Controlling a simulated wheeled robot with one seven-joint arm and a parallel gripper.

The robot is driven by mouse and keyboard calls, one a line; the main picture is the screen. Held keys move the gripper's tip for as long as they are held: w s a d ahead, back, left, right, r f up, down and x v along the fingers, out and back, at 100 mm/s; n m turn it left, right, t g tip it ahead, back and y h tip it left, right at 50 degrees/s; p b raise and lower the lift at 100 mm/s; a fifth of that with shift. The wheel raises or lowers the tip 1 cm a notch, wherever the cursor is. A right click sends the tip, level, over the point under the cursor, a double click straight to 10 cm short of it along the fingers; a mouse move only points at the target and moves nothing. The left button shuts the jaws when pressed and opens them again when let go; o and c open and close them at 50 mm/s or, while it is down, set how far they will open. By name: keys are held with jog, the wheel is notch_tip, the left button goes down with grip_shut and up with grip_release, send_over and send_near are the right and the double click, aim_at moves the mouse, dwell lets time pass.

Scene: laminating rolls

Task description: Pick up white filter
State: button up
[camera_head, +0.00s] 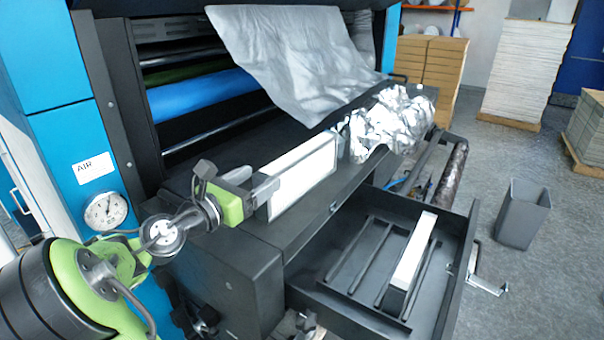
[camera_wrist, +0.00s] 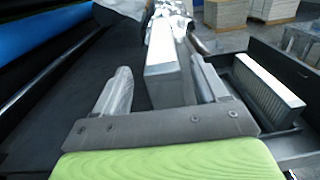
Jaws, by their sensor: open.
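A white filter (camera_head: 305,172), a flat upright panel with a grey frame, stands on the machine's dark ledge. It also shows in the wrist view (camera_wrist: 168,60). My gripper (camera_head: 262,192) is at its left, near end. In the wrist view my gripper (camera_wrist: 164,88) is open, with one finger on each side of the filter's near end. A gap shows on the left side; the filter is closer to the right finger. Whether that finger touches it I cannot tell.
The open drawer (camera_head: 330,300) with dark dividers juts out in front of the ledge. Crumpled foil (camera_head: 392,120) lies just beyond the filter, and a silver sheet (camera_head: 295,60) hangs above. A grey bin (camera_head: 523,213) stands on the floor at right.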

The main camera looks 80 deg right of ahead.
aim_at(275, 166)
jog(key=x, duration=0.6)
jog(key=shift+s+r, duration=0.2)
jog(key=shift+s, duration=0.05)
jog(key=shift+d, duration=0.2)
jog(key=shift+a, duration=0.2)
jog(key=shift+c, duration=1.7)
grip_shut()
